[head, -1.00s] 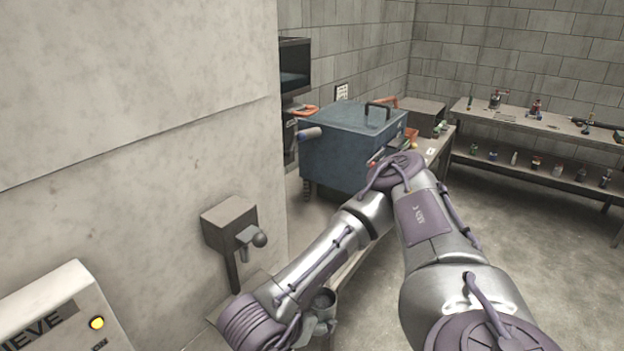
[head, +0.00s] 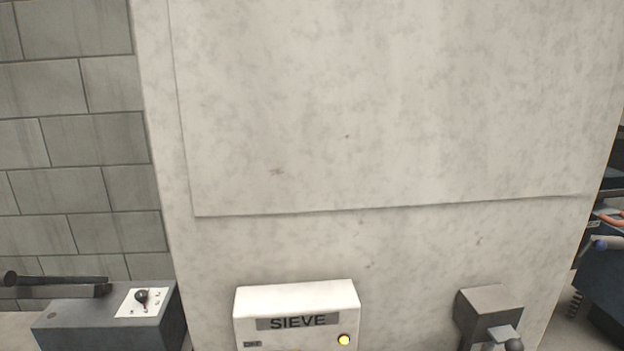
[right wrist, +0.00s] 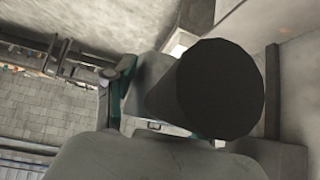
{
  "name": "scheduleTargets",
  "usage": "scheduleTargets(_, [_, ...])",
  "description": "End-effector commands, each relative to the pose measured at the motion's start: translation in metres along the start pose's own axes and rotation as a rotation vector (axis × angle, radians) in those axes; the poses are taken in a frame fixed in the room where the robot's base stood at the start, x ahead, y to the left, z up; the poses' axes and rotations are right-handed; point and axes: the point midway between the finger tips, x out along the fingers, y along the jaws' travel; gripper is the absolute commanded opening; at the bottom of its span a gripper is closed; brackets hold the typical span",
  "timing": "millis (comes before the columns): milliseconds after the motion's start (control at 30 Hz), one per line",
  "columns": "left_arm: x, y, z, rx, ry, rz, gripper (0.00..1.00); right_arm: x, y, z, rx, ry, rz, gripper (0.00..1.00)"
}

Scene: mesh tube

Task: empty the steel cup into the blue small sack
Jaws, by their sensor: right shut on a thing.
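In the right wrist view my right gripper (right wrist: 194,90) is shut on the steel cup (right wrist: 165,95). The blue small sack is not visible in either current view. My left gripper is not in view, and the head view shows neither arm.
A white box marked SIEVE (head: 298,300) with a yellow button stands low before a large pale panel (head: 390,110). A grey bracket with a knob (head: 490,308) is to its right. A grey control box (head: 120,318) with a dark knob stands at the left. A blue chest (head: 606,285) shows at the right edge.

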Motion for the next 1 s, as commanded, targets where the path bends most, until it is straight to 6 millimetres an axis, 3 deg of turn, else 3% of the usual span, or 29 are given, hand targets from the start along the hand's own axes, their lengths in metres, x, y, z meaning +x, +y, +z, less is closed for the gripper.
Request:
scheduleTargets(200, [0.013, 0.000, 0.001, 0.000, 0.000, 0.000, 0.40, -0.036, -0.044, 0.031, -0.130, -0.013, -0.143, 0.00])
scheduleTargets(400, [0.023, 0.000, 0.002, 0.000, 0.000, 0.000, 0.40, -0.078, -0.076, 0.060, -0.268, -0.004, -0.275, 0.00])
scheduleTargets(633, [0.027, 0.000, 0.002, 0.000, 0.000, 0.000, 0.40, -0.104, -0.090, 0.076, -0.353, 0.012, -0.347, 0.00])
scheduleTargets(1000, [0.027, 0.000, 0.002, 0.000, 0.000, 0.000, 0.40, -0.107, -0.092, 0.078, -0.364, 0.014, -0.356, 0.00])
